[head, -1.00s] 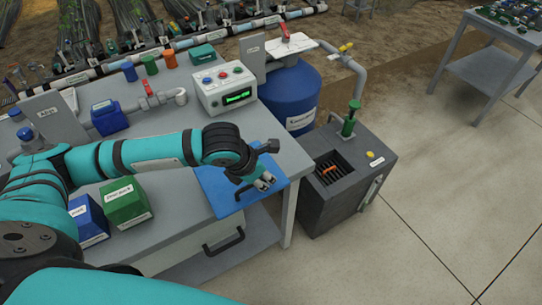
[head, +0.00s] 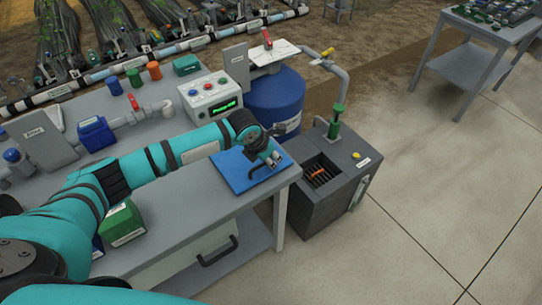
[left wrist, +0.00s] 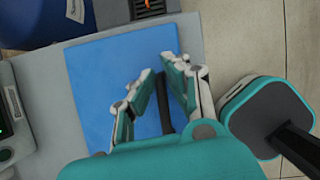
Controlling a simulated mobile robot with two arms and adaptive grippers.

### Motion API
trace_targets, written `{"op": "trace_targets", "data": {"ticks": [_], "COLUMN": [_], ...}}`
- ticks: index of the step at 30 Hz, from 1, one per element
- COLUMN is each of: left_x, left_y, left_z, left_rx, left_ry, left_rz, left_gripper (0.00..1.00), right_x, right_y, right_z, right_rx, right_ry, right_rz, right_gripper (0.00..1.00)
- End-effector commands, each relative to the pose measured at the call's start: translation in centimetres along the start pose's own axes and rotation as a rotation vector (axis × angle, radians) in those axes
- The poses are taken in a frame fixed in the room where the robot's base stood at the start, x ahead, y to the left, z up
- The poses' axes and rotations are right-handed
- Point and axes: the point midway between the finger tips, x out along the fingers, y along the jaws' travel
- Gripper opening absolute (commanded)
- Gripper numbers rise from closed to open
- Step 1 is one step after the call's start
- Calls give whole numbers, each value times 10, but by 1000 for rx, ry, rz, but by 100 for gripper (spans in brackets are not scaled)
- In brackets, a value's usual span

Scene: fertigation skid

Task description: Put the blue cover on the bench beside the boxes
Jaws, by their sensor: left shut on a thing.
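The blue cover (head: 240,173) is a flat blue panel at the right end of the grey bench (head: 184,198). It fills the middle of the left wrist view (left wrist: 95,85), where its dark handle (left wrist: 163,108) stands up between my fingers. My left gripper (head: 269,159) is shut on this handle from above. I cannot tell whether the cover touches the bench top. A green box (head: 122,224) stands on the bench to the left, with a blue box (head: 97,247) mostly hidden behind my left arm. My right gripper is not in view.
A control box (head: 208,95) with coloured buttons stands behind the cover. A dark grey bin (head: 325,195) with an open slatted top and an orange item (head: 318,174) stands right of the bench. A blue drum (head: 276,97) is behind. Bare bench lies between green box and cover.

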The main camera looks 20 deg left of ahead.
Motion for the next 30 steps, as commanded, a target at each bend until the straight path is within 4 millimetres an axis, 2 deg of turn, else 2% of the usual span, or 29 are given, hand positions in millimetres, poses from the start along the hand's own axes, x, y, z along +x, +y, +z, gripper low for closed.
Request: {"op": "trace_targets", "data": {"ticks": [5, 6, 11, 22, 26, 30], "left_x": [1, 2, 2, -5, -24, -54], "left_y": [1, 0, 0, 1, 2, 2], "left_z": [1, 0, 0, 0, 0, 0], "left_rx": [1, 0, 0, 0, 2, 3], "left_ry": [-5, -3, -3, -3, -5, -7], "left_rz": [2, 1, 1, 2, 4, 4], "left_gripper": [0, 13, 34, 35, 35, 35], "right_x": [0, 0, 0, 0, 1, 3], "right_y": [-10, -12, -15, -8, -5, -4], "right_z": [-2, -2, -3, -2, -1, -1], "right_rx": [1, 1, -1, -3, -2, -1], "right_ry": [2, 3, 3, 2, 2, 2], "right_rz": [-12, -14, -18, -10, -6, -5], "right_gripper": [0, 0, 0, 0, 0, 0]}}
